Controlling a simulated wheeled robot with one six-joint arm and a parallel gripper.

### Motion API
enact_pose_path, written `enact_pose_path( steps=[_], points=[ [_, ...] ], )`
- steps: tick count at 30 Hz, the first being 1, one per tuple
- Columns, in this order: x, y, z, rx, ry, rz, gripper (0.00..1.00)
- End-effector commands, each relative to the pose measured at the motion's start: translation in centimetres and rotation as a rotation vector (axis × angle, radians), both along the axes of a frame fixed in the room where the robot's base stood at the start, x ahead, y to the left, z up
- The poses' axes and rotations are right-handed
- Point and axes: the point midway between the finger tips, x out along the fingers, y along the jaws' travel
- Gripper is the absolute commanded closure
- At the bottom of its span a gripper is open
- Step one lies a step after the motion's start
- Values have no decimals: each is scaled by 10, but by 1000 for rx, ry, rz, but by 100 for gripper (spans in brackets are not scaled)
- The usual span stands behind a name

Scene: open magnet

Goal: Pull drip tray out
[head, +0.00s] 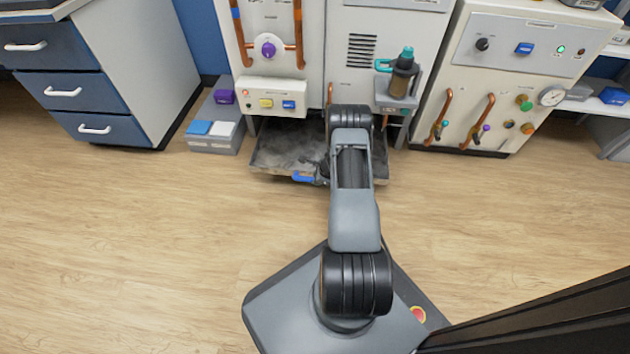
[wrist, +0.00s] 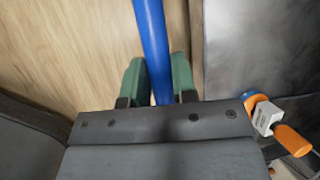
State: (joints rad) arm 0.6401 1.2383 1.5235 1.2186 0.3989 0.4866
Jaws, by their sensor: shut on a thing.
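The drip tray (head: 275,150) is a wide, shallow grey tray low at the foot of the middle cabinet, jutting out over the floor. Its blue handle (head: 302,177) is on the front edge. My gripper (wrist: 157,82) is shut on the blue handle bar (wrist: 150,40), with a green finger on each side of it. The grey tray surface (wrist: 250,45) shows at the right of the wrist view. In the head view my arm covers the tray's right part and most of the gripper.
A low grey box (head: 213,128) with blue, white and purple items stands left of the tray. A drawer unit (head: 90,70) is farther left. A cabinet with pipes and a gauge (head: 500,80) stands right. The wooden floor (head: 170,230) in front is clear.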

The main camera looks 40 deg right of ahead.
Motion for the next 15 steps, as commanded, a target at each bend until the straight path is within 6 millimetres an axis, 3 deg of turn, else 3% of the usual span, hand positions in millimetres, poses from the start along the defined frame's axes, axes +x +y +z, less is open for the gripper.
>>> enact_pose_path(
  steps=[12,13,15],
  points=[
    [-3,-6,0,-7,3,-15,100],
    [-3,-6,0,-7,3,-15,73],
    [-3,-5,0,-7,2,-13,66]
  ],
)
